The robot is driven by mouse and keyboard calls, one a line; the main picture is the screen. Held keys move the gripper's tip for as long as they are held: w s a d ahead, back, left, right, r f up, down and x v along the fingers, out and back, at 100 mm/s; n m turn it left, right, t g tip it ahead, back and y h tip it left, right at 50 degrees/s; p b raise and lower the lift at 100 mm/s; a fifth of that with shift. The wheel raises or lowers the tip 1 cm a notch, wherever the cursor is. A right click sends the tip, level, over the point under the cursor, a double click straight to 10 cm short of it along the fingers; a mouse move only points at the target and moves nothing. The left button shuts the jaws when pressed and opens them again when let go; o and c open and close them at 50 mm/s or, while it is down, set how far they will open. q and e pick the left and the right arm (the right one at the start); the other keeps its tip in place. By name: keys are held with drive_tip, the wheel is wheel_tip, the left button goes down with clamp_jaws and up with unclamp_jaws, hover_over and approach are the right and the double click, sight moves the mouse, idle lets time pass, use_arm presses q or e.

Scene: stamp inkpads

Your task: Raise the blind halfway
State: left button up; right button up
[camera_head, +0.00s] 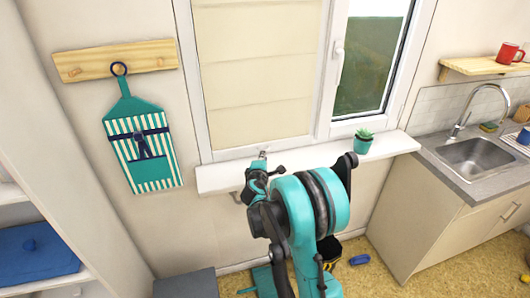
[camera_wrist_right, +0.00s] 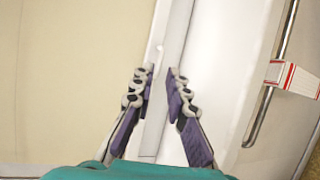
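The beige blind (camera_head: 260,65) hangs down behind the left window pane, with horizontal fold lines and its lower part reaching near the bottom of the frame. No cord or handle for it can be made out. My right gripper (camera_head: 262,160) is at the white window sill (camera_head: 220,178), below the blind. In the right wrist view my right gripper (camera_wrist_right: 161,75) is open, its purple-padded fingers apart on either side of a white strip. I cannot tell whether they touch it. My left gripper is not in view.
A green potted plant (camera_head: 363,140) stands on the sill to the right. A striped apron (camera_head: 142,145) hangs from a wooden rack at left. The right pane (camera_head: 368,65) shows the outside. A sink (camera_head: 475,155) is at right. A red-and-white striped item (camera_wrist_right: 292,78) is beside a metal bar.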

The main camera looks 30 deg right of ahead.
drive_tip(key=b+x, duration=0.1)
drive_tip(key=x, duration=0.3)
drive_tip(key=shift+w+d+f, duration=0.2)
drive_tip(key=shift+f, duration=0.05)
drive_tip(key=shift+w+d, duration=0.45)
drive_tip(key=shift+w, duration=0.15)
clamp_jaws()
wheel_tip(320, 180, up, 41)
drive_tip(key=p, duration=2.3)
drive_tip(key=shift+f, duration=0.2)
